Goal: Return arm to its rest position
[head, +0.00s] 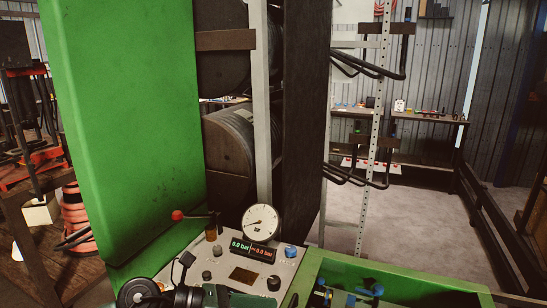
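The green machine housing (125,130) stands tall at the left. Its control panel (215,262) is at the bottom centre, with a round gauge (261,221), a display reading 0.0 bar (241,246), knobs and a lever with a red ball end (177,215). The lever points left, nearly level. Black rounded parts show at the bottom left edge, cut off by the frame; I cannot tell whether they belong to my arm. I see no fingers of my left or right gripper.
A green tray (395,278) with blue-tipped items is at the bottom right. Behind are a metal rack (371,130) with black hooks and a far workbench (430,117). Orange hose coils (76,215) stand at the left. The grey floor (420,215) at the right is open.

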